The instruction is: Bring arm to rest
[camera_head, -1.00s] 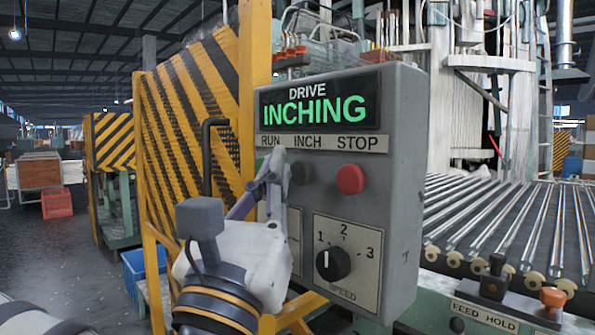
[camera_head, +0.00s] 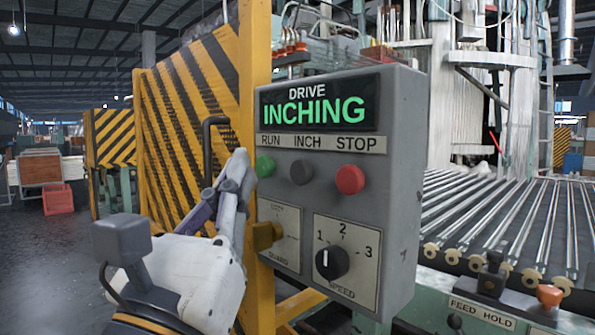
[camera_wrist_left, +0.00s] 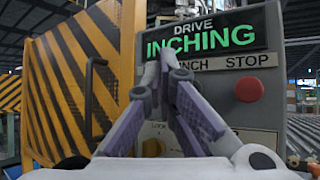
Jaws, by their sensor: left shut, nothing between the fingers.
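My left gripper (camera_head: 240,165) is shut and empty. Its fingers point up and stand just left of the grey control box (camera_head: 404,190), in front of the yellow post. In the left wrist view the closed fingertips (camera_wrist_left: 166,62) overlap the box face and hide part of its label row. My right gripper is not in view.
A yellow-and-black striped guard (camera_head: 185,120) stands behind my left arm. A yellow knob (camera_head: 262,236) sticks out at the box's left side. Glass tubes on rollers (camera_head: 500,220) lie to the right, above a FEED HOLD panel (camera_head: 485,314). Open floor lies at far left.

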